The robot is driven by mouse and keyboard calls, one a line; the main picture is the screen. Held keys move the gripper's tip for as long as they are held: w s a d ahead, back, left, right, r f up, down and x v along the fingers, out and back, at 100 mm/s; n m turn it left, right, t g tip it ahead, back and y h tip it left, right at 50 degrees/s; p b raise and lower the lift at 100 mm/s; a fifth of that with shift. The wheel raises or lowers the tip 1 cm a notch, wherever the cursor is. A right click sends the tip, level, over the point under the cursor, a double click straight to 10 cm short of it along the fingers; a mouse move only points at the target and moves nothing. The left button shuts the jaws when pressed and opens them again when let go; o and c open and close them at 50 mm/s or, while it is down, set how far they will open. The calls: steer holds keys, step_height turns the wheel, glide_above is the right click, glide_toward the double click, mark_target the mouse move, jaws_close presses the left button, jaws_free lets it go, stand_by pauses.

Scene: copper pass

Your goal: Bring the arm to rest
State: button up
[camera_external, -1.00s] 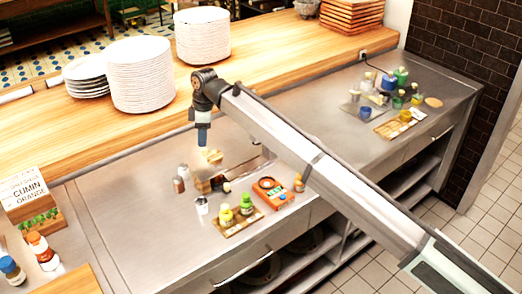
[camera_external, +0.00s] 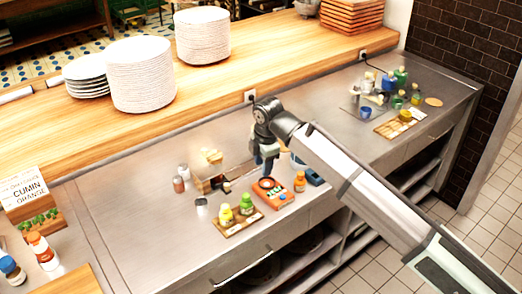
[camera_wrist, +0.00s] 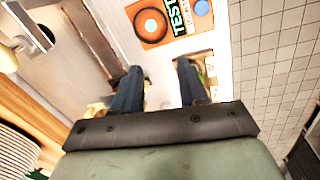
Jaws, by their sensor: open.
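My gripper (camera_external: 268,165) hangs from the arm above the steel counter (camera_external: 140,205), close to an orange device (camera_external: 272,193) with a round dial. In the wrist view its two dark fingers (camera_wrist: 158,85) are spread apart with nothing between them. The orange device (camera_wrist: 150,25) shows just beyond the fingertips there, beside a green label reading TEST. The arm reaches in from the lower right.
Yellow-green bottles (camera_external: 226,214) stand on a small board left of the device. An orange bottle (camera_external: 299,182) stands at its right. A wooden holder (camera_external: 210,158) and small jars are behind. Plate stacks (camera_external: 143,75) stand on the wooden shelf.

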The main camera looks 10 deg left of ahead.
steer(key=s+d+f+m+g, duration=0.2)
steer(key=s+d+f, duration=0.9)
steer(key=d, duration=0.4)
steer(key=w+d+f+m+g+h, duration=0.1)
steer(key=w+d+f+m, duration=0.2)
steer(key=d+f, duration=0.6)
steer(key=w+d+f+m, duration=0.35)
steer(key=d+f, duration=0.35)
steer(key=f, duration=0.4)
steer(key=s+d+f+m+g, duration=0.2)
steer(key=d+f+m, duration=0.4)
steer(key=d+f, duration=1)
steer(key=s+d+f+m+g, duration=0.1)
steer(key=s+d+f+m, duration=0.4)
steer(key=s+d, duration=0.5)
steer(key=s+d+f+m+g, duration=0.2)
steer(key=s+d+f+m, duration=0.3)
steer(key=s+d+f, duration=0.4)
steer(key=s+d, duration=0.2)
steer(key=s, duration=0.2)
steer(key=shift+d+f, duration=0.15)
steer(key=shift+f, duration=0.25)
steer(key=shift+o, duration=0.2)
steer(key=shift+m, duration=0.25)
